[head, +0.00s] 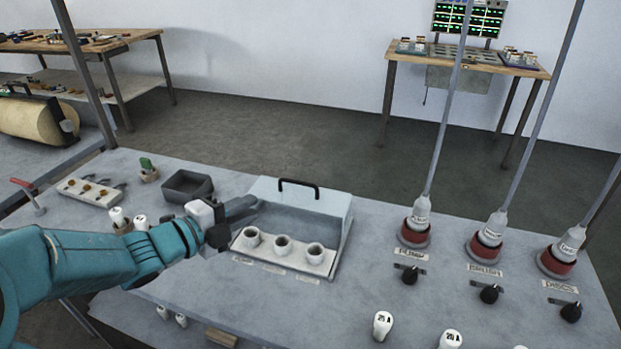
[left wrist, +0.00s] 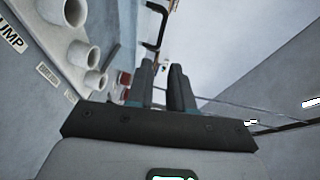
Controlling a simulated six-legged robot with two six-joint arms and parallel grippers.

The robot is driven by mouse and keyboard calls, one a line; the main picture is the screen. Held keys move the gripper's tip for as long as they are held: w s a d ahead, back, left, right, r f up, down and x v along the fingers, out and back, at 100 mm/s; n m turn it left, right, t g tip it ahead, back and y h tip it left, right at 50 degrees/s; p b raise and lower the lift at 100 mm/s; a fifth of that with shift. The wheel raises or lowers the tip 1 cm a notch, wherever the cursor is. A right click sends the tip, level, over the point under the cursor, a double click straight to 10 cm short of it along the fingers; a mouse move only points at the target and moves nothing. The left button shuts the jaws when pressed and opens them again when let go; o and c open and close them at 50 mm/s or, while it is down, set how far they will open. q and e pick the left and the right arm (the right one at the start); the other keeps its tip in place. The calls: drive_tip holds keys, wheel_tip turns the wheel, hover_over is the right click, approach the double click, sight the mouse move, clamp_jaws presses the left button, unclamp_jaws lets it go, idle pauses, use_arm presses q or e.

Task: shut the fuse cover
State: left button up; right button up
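The fuse cover (head: 322,200) is a pale grey-blue hood with a black handle (head: 299,184) on its top, at the middle of the bench in the head view. It stands raised at the back of the fuse box, leaving three white sockets (head: 283,246) exposed in front. My left gripper (head: 246,206) is at the cover's left side; whether it touches is unclear. In the left wrist view the two dark fingers (left wrist: 162,68) stand close together with a narrow empty gap. The handle (left wrist: 154,28) shows beyond their tips. My right gripper is out of view.
An open dark grey bin (head: 187,186) sits behind my left wrist. A small block with switches (head: 90,192) is at left. Red-based plugs with rods (head: 415,232) and black knobs (head: 410,275) stand at right. White fuses (head: 382,325) are near the front edge.

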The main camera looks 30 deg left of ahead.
sight(300, 184)
use_arm(q)
drive_tip(key=x, duration=1.6)
drive_tip(key=shift+a, duration=0.15)
clamp_jaws()
